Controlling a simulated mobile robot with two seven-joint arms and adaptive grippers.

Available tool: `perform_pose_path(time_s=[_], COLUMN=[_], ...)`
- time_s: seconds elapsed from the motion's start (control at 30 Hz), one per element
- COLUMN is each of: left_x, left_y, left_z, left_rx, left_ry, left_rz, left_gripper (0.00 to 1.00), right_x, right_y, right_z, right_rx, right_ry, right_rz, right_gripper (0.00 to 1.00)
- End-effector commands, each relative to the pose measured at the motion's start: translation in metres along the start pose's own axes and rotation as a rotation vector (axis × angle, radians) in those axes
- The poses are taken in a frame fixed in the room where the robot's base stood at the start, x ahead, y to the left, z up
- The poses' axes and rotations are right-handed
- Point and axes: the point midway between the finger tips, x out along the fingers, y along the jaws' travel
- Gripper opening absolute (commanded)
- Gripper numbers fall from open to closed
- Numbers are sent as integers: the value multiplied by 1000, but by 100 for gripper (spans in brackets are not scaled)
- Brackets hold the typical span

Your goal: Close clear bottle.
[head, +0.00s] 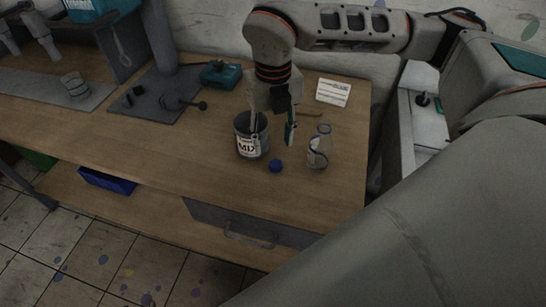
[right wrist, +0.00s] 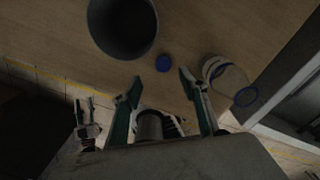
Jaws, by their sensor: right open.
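The clear bottle (head: 319,147) stands upright and uncapped near the table's right end; its open mouth has a blue ring. It is also in the right wrist view (right wrist: 229,78), right of my fingers. A blue cap (head: 275,166) lies on the table between the bottle and a dark can. In the right wrist view the cap (right wrist: 162,63) shows just beyond the gap between my fingertips. My right gripper (head: 272,127) is open and empty, pointing down, behind the cap and between can and bottle. My left gripper cannot be made out in the head view.
The open dark can labelled "MIX" (head: 251,136) stands close left of my right gripper. A white card (head: 333,92) and a teal box (head: 221,75) are toward the back. A printing stand (head: 165,92) is farther left. The table front is clear.

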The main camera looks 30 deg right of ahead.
Motion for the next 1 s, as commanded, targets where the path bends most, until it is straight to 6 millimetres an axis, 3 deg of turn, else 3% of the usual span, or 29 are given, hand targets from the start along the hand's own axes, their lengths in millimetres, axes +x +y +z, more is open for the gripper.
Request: perform_pose_path(time_s=[0.33,0.63,1.0], left_x=[0,0,-1], left_y=[0,0,0], left_z=[0,0,-2], left_rx=[0,0,0], left_ry=[0,0,0], left_rz=[0,0,0], left_gripper=[38,38,38], right_x=[0,25,32], right_y=[-1,-2,-3], right_z=[0,0,0], right_rx=[3,2,2], right_ry=[-2,0,0], right_rz=[-4,-4,-3], right_gripper=[43,43,43])
